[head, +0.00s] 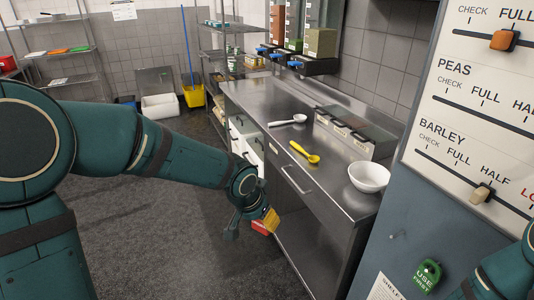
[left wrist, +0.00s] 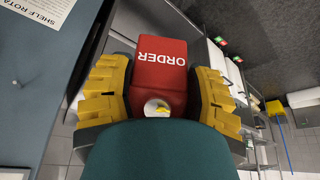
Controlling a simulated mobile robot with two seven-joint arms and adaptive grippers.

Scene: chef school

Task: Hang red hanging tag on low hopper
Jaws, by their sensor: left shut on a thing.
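My left gripper (head: 255,217) reaches in from the left, low in front of the steel counter, in the head view. In the left wrist view its two yellow fingers (left wrist: 158,90) are shut on the red tag (left wrist: 160,62). The tag's face reads ORDER, upside down, and a round hole shows near the gripper. In the head view a small part of the red tag (head: 260,228) shows by the fingers. Several hoppers with blue-handled outlets hang on the back wall, including one with olive contents (head: 320,42) and one with green contents (head: 293,45). My right gripper is out of view.
The counter (head: 255,98) holds a white scoop (head: 288,120), a yellow scoop (head: 304,152) and a white bowl (head: 369,177). A level board (head: 480,110) with sliders stands at right, above a green USE FIRST tag (head: 427,276). Open floor (head: 150,240) lies left.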

